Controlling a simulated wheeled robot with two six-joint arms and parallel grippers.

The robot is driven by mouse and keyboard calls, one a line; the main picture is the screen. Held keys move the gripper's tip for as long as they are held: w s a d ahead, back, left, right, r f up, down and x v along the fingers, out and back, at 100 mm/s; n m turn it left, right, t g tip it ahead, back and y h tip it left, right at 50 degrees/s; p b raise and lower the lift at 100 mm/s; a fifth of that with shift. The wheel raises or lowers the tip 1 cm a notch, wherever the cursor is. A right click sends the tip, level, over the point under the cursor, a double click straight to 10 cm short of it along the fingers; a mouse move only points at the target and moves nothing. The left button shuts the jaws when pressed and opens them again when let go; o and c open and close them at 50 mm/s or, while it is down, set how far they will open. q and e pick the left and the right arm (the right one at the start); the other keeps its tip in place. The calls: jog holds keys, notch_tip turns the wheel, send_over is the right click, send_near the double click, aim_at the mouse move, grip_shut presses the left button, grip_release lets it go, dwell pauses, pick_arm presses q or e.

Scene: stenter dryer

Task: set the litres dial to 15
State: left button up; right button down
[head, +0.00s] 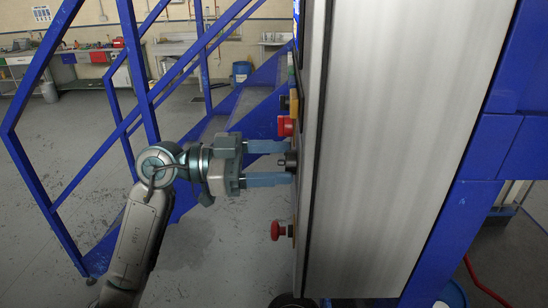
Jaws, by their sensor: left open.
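My left gripper (268,163) reaches in from the left and points right at the side-on control panel of a grey cabinet (405,120). Its two blue-grey fingers are apart, one above the other. A small black knob (290,161) sticks out of the panel between the fingertips; it may be the litres dial. I cannot tell whether the fingers touch it. The panel face is seen edge-on, so no scale, numbers or pointer setting can be read. My right gripper is not in view.
A red control (285,126) sticks out just above the upper finger. A red mushroom button (277,230) stands out below the lower finger. Blue stairs and railings (150,100) stand behind my left arm. Grey floor at the left is open.

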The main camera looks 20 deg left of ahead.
pick_arm(q)
jog(key=shift+c, duration=1)
jog(key=c, duration=0.8)
